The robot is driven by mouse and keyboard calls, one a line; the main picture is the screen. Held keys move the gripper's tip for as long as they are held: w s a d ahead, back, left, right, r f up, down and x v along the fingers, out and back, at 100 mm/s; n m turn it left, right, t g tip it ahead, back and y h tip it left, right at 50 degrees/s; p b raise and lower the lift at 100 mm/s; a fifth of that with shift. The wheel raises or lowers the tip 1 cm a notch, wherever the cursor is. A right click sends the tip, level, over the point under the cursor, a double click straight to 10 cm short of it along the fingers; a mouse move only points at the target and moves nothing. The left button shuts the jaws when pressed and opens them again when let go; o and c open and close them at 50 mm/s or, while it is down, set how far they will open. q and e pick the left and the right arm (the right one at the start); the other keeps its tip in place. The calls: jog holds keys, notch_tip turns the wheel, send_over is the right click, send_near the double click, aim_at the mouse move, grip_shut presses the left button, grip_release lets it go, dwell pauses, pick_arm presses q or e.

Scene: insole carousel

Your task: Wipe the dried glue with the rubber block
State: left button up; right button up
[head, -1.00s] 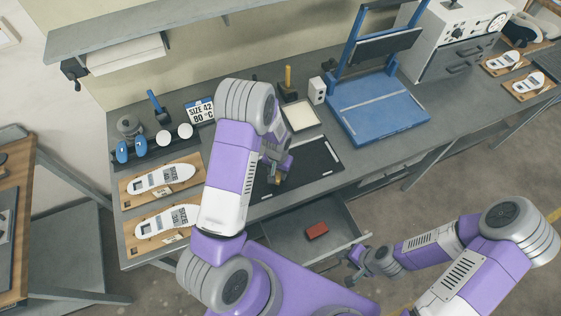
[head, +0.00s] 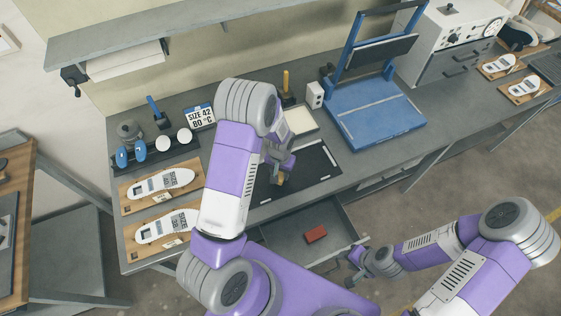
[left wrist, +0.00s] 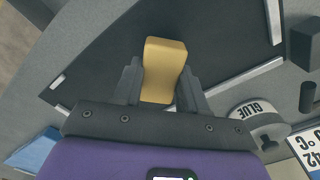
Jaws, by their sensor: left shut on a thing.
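The rubber block is tan and shows in the left wrist view (left wrist: 163,68), standing out between the fingers of my left gripper (left wrist: 158,92). The left gripper is shut on it. In the head view my left gripper (head: 279,171) is over the dark mat (head: 318,166) on the bench, partly behind my own arm. Only a small tan bit of the block shows there. I cannot tell whether the block touches the mat. I cannot make out the dried glue. My right gripper (head: 356,268) is low, in front of the bench, well away from the mat; its fingers are too small to judge.
An open drawer (head: 280,240) under the bench holds a red block (head: 316,234). Insole boards (head: 160,185) lie left of the mat. A pale pad (head: 301,121) and a blue press (head: 375,112) stand behind and right. A GLUE-labelled container (left wrist: 258,118) shows in the wrist view.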

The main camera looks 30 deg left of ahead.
pick_arm(q)
jog(key=shift+r, duration=0.65)
notch_tip(320, 180, up, 2)
jog(key=shift+r+p, duration=0.1)
jog(key=shift+p, duration=0.85)
jog(key=shift+r+p, duration=0.55)
jog(key=shift+r, duration=0.3)
jog(key=shift+s+f, duration=0.1)
